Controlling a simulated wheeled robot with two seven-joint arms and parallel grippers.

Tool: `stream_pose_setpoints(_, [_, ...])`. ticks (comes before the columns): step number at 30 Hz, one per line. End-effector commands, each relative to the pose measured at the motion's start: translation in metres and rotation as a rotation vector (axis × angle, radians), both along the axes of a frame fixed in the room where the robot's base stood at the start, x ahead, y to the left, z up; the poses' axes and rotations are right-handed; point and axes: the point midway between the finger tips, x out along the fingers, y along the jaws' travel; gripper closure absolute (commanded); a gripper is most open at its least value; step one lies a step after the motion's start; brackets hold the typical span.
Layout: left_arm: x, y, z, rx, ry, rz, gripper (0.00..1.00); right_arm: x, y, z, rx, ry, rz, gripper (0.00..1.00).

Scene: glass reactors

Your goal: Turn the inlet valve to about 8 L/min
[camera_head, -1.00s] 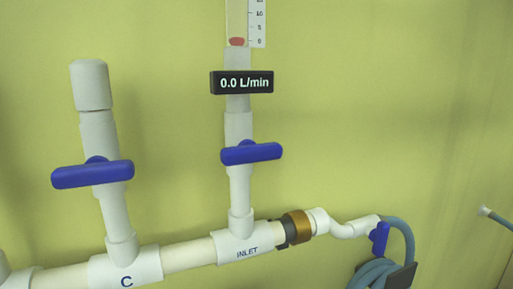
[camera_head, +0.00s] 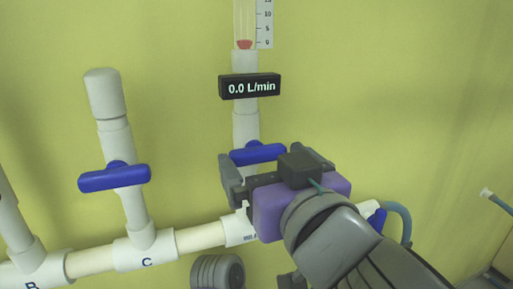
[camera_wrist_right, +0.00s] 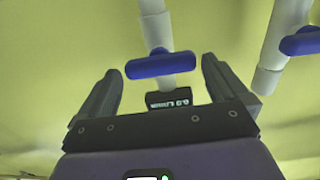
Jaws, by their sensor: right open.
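The inlet valve has a blue bar handle (camera_head: 258,153) lying nearly level across its white upright pipe. The black display (camera_head: 249,86) above it reads 0.0 L/min, and the red float (camera_head: 244,44) rests near the 0 mark of the scale. My right gripper (camera_head: 270,162) is open in front of the handle and hides part of it and of the INLET label. In the right wrist view the inlet handle (camera_wrist_right: 163,65) shows between the spread fingers (camera_wrist_right: 161,70), with a gap on each side.
Valve C with its own blue handle (camera_head: 114,178) stands to the left on the same white horizontal pipe (camera_head: 200,237). A blue-grey hose (camera_head: 399,216) hangs at the right, partly behind my arm. The yellow-green wall above and right is clear.

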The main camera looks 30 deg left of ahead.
Motion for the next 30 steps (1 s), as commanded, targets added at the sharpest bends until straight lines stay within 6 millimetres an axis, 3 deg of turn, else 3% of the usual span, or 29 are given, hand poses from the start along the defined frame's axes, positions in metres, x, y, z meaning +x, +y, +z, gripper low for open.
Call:
stream_pose_setpoints(6, [0.000, 0.000, 0.005, 0.000, 0.000, 0.000, 0.00, 0.018, 0.021, 0.000, 0.000, 0.001, 0.001, 0.00])
stream_pose_setpoints(17, [0.000, 0.000, 0.005, 0.000, 0.000, 0.000, 0.00, 0.021, 0.025, 0.000, 0.001, 0.001, 0.001, 0.00])
stream_pose_setpoints(24, [0.000, 0.000, 0.005, 0.000, 0.000, 0.000, 0.00, 0.021, 0.025, 0.000, 0.001, 0.001, 0.001, 0.36])
stream_pose_setpoints(30, [0.000, 0.000, 0.004, 0.000, 0.000, 0.000, 0.00, 0.021, 0.025, 0.000, -0.008, -0.009, 0.000, 0.36])
